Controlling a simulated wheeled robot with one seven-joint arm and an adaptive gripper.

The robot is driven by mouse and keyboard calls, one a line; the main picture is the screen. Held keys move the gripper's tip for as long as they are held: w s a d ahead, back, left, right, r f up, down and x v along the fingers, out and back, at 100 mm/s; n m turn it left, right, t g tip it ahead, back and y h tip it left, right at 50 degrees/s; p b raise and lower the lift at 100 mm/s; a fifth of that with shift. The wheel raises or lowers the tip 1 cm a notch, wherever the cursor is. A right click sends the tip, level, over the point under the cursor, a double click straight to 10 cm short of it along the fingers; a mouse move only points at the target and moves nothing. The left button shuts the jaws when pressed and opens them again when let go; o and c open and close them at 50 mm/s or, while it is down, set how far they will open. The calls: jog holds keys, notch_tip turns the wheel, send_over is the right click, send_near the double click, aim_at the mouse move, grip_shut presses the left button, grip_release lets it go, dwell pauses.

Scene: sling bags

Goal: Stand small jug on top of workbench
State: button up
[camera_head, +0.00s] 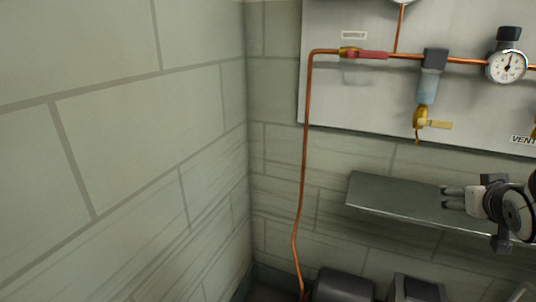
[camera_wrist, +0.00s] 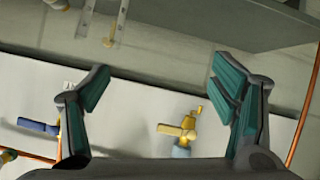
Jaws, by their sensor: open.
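I see no small jug in either view. A grey-green flat slab (camera_head: 385,198) juts from the wall at the right of the head view; I cannot tell if it is the workbench. A grey slab (camera_wrist: 220,22) also shows along the top of the wrist view.
A pale wall panel (camera_head: 340,100) carries copper pipes (camera_head: 304,160), a gauge (camera_head: 507,67) and a brass valve (camera_head: 420,118). A block wall (camera_head: 130,140) fills the left. Dark grey boxes (camera_head: 343,285) stand low below the slab. A brass fitting (camera_wrist: 178,130) shows beyond my fingers.

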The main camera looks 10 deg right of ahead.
jog(key=s+d+f+m+t+h+b, duration=0.2)
jog(key=s+d+f+t+b, duration=0.25)
jog(key=d, duration=0.55)
jog(key=shift+t, duration=0.45)
jog(key=x, duration=0.6)
jog(key=shift+w+d+r, duration=0.15)
jog(key=shift+w+r, duration=0.05)
jog(key=shift+w, duration=0.15)
jog(key=shift+h, duration=0.3)
jog(key=shift+b+x, duration=0.7)
jog(key=shift+x, duration=2.4)
jog(key=c, duration=1.3)
jog(key=shift+c, duration=0.4)
